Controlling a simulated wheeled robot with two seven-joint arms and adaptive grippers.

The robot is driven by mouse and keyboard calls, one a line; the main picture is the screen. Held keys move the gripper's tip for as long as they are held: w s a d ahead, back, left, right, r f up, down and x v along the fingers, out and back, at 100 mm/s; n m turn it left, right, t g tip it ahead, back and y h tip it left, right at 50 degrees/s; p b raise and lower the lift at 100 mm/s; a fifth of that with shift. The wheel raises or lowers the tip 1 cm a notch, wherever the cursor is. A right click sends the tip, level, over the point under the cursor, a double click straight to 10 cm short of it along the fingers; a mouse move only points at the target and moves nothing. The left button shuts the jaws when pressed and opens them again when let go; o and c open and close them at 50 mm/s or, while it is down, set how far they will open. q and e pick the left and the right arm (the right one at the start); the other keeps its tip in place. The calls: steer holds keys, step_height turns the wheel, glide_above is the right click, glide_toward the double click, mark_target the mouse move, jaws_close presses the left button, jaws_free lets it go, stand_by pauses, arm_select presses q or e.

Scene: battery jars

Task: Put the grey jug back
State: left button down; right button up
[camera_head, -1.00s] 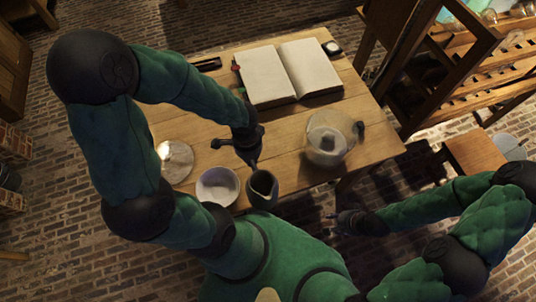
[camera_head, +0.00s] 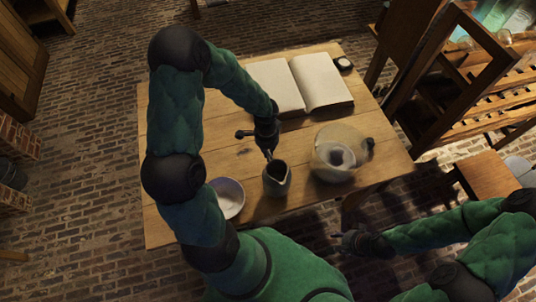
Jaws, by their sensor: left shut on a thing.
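The grey jug (camera_head: 277,182) is dark, with an open top, near the front edge of the table (camera_head: 160,222). My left gripper (camera_head: 269,154) reaches down from above and is shut on the jug at its rim. The jug looks upright; whether its base touches the table cannot be told. My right gripper (camera_head: 342,239) is low, off the table's front edge and apart from the jug; its fingers are too small and dark to read.
A wooden stool (camera_head: 486,175) and rack (camera_head: 497,94) stand right.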

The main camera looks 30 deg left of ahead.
arm_select(q)
steer(key=shift+w+a+f+b, duration=0.15)
steer(key=shift+f+b, duration=0.4)
steer(key=shift+f, duration=1.2)
steer(key=shift+f, duration=0.1)
steer(key=c, duration=1.3)
jaws_free()
steer(key=shift+r, duration=0.4)
step_height(320, 180, up, 12)
steer(key=p, duration=0.3)
steer(key=shift+a+f, duration=0.1)
steer(key=shift+f, duration=0.15)
